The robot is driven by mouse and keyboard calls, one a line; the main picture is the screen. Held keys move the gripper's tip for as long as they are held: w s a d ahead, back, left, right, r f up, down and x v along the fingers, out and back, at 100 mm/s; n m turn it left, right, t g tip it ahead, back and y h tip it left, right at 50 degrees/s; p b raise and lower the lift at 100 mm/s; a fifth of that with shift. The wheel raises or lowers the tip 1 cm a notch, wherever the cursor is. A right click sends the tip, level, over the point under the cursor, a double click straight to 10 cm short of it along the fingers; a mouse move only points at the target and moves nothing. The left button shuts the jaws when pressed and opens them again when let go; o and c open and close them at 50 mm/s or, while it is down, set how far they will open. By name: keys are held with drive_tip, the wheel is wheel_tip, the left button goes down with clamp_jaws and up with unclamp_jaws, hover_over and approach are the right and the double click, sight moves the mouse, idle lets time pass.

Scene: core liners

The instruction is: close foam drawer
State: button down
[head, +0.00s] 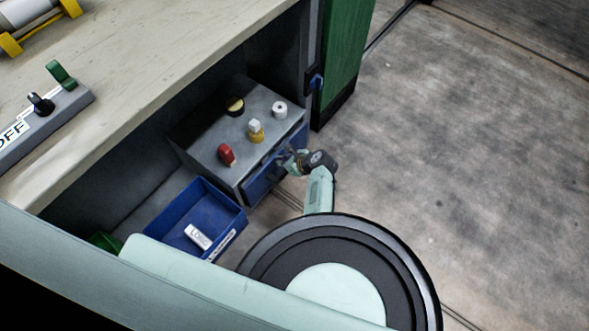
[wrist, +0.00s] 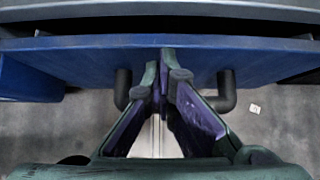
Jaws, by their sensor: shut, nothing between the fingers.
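A blue drawer front (head: 262,183) sits in the grey cabinet under the bench in the head view. In the wrist view the blue front (wrist: 90,55) spans the width, with a dark gap between it and the grey cabinet edge above. How far it stands out is hard to tell. Its black handle (wrist: 228,95) shows on both sides of my fingers; its middle is hidden. My gripper (head: 285,161) is at the drawer front in the head view. In the wrist view my gripper (wrist: 165,62) is shut and empty, its tips at the blue front, between the handle posts.
A blue bin (head: 205,210) is left. A green panel (head: 342,55) stands behind. Floor to the right is clear.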

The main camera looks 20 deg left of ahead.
drive_tip(key=shift+w+a, duration=0.2)
drive_tip(key=shift+a, duration=0.3)
drive_tip(key=shift+w+a, duration=0.15)
drive_tip(key=shift+a, duration=0.35)
drive_tip(key=shift+r, duration=0.1)
drive_tip(key=shift+a, duration=0.1)
